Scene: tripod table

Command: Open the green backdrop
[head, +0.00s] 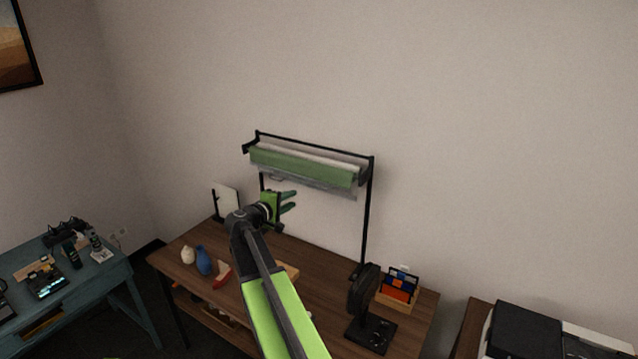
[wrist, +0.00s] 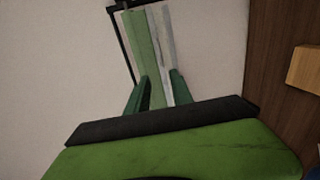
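The green backdrop (head: 300,167) is rolled up near the top of a black stand (head: 368,215) on the brown table (head: 328,288). A pale roll and a grey translucent sheet hang beside it. My gripper (head: 291,201) is below the roll, its two green fingers apart with nothing seen between them. In the wrist view, the fingers of my gripper (wrist: 160,78) point at the stand, and the green backdrop (wrist: 141,42) shows beyond them, running up the picture. Whether the fingertips touch the hanging sheet is hard to tell.
On the table are a blue vase (head: 203,260), a cream vase (head: 188,254), a white panel (head: 226,201), a dark lamp-like object (head: 364,292) and a wooden organiser (head: 398,294). A teal table (head: 118,272) stands left, a black printer-like box (head: 525,333) right. Wall behind.

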